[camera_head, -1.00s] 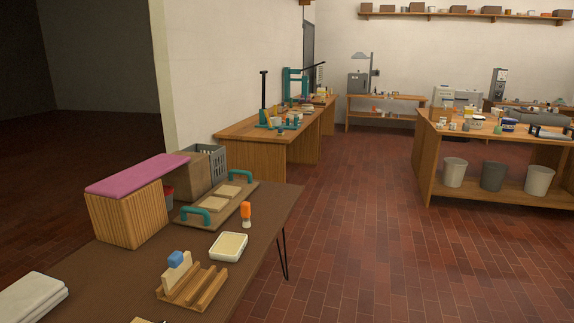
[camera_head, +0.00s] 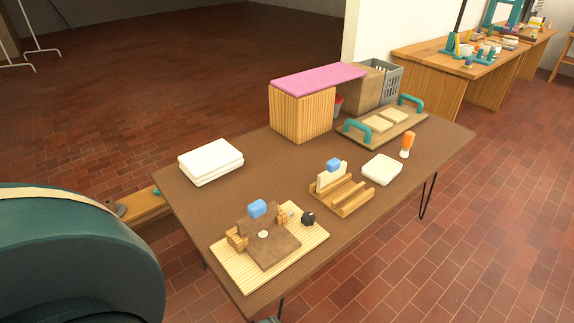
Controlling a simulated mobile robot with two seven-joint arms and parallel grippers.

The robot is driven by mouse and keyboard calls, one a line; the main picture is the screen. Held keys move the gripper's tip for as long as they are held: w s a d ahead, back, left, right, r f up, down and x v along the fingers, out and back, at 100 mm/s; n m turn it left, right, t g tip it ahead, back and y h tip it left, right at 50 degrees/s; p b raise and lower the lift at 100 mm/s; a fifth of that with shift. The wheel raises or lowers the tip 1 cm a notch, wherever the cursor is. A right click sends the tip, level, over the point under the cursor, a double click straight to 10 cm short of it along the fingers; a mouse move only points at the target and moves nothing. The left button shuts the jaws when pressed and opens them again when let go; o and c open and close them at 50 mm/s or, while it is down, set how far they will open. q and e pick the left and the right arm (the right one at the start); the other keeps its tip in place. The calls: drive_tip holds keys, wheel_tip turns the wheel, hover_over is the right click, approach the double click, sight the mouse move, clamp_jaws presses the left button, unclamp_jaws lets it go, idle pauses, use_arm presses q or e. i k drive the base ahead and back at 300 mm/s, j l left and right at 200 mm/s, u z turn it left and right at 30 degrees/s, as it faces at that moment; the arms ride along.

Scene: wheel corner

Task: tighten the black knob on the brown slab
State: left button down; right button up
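The brown slab (camera_head: 277,250) lies on a ribbed pale wooden board (camera_head: 232,271) at the near end of the brown table. An upright brown piece with a blue block (camera_head: 257,208) on top stands at its back, between small stacked wooden pieces. A small black knob (camera_head: 308,218) sits at the right side of this assembly, near the board's right edge. I cannot tell how tight it is. Neither gripper shows in the head view.
The brown table (camera_head: 250,172) also holds folded white cloths (camera_head: 211,161), a wooden rack (camera_head: 342,196), a white dish (camera_head: 382,169), an orange-topped bottle (camera_head: 407,144), a teal-handled tray (camera_head: 352,137) and a pink-topped wooden box (camera_head: 302,112). A large teal rounded shape (camera_head: 75,260) fills the lower left.

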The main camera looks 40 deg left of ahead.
sight(307, 218)
drive_tip(key=u, duration=1.25)
